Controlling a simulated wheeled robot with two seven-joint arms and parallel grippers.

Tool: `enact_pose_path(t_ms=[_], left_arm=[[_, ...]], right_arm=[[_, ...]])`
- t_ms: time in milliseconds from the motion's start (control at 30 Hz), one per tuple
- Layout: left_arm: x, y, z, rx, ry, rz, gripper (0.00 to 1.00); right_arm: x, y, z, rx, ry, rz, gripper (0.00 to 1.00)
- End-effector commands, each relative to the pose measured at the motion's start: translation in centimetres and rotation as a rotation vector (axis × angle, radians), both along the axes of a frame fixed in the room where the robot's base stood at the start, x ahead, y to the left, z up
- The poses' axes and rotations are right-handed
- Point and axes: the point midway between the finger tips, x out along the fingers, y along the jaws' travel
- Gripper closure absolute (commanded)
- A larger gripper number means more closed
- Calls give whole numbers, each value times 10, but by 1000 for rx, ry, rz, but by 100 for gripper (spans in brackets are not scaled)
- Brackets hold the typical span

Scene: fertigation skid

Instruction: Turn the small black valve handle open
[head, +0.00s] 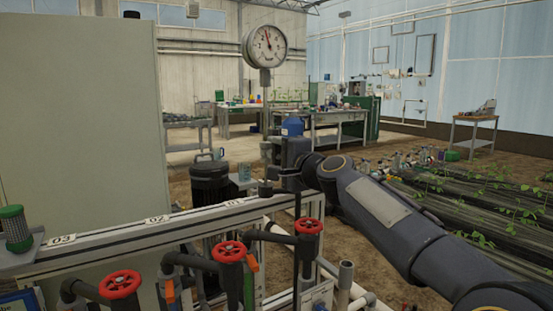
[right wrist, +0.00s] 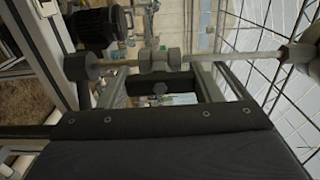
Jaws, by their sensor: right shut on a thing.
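The pressure gauge (head: 267,44) stands on a thin grey post (head: 265,105) behind the skid's rail. My right gripper (head: 278,165) reaches the lower part of this post from the right and is shut. In the right wrist view the post (right wrist: 225,58) runs across the picture, with a valve body (right wrist: 160,58) on it. A small dark handle (right wrist: 160,88) sticks out from the valve between my right gripper's fingers (right wrist: 163,85), which are shut on it. In the head view the gripper hides the handle. Its exact angle is hard to tell. My left gripper is not in view.
Several red handwheels (head: 120,284) on dark pipes stand in front, below the rail (head: 150,228). A black motor (head: 210,183) sits behind the rail. A large pale cabinet (head: 80,120) blocks the left side. Planting beds (head: 470,200) lie at the right.

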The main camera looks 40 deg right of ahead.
Motion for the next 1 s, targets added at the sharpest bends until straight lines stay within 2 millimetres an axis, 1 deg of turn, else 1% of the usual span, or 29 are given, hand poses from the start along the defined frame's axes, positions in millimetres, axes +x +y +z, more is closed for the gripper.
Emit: enact_pose_path(t_ms=[400,433,567,600,867,967,1000], left_arm=[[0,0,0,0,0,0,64],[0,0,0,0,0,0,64],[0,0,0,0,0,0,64],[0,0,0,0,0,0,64],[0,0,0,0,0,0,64],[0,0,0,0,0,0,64],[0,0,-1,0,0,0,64]], right_arm=[[0,1,-2,-10,6,3,65],[0,1,-2,-10,6,3,39],[0,1,-2,-9,5,2,22],[0,0,-1,-9,4,2,20],[-1,0,0,-8,2,1,20],[-8,1,0,-8,1,1,20],[-14,1,1,-8,0,0,20]])
